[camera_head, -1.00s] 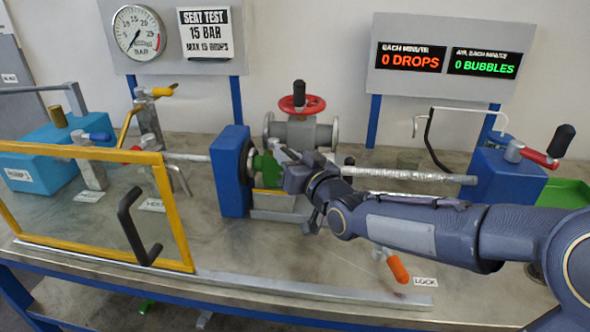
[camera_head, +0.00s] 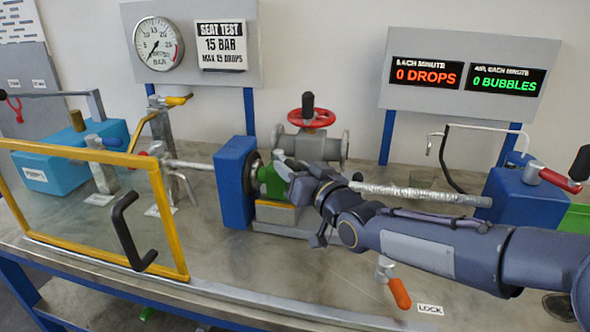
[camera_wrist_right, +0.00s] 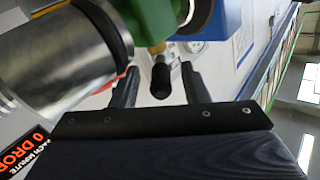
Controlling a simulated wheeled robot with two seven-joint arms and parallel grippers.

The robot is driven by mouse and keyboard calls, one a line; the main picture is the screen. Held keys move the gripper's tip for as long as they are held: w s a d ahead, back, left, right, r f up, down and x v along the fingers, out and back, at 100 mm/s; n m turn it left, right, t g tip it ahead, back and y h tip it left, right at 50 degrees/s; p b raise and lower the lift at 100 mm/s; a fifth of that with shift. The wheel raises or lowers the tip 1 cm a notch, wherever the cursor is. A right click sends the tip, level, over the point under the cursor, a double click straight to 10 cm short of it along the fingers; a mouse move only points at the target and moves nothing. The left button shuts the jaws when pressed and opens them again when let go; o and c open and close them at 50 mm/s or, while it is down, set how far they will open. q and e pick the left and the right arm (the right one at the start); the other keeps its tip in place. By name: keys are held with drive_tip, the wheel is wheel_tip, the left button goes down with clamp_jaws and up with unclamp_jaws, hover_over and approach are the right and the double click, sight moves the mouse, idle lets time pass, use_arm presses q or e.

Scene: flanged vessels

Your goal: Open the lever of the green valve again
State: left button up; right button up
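The green valve (camera_head: 271,184) sits between the blue clamp block (camera_head: 235,182) and my right arm. My right gripper (camera_head: 286,168) is at the valve and hides part of it in the head view. In the right wrist view the green valve body (camera_wrist_right: 152,20) is at the top. Its lever, with a brass-coloured stem and black grip (camera_wrist_right: 160,80), points down between the two fingers of my right gripper (camera_wrist_right: 160,85). The fingers are apart, with gaps on both sides of the grip. My left gripper is not in view.
A red handwheel (camera_head: 309,119) stands behind the valve. A yellow-framed clear guard (camera_head: 165,215) stands at the left front. An orange-handled lock lever (camera_head: 399,292) is below my arm. The displays (camera_head: 467,77) read 0 drops and 0 bubbles.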

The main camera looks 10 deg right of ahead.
drive_tip(key=v, duration=0.8)
drive_tip(key=shift+b, duration=0.3)
drive_tip(key=shift+w, duration=0.1)
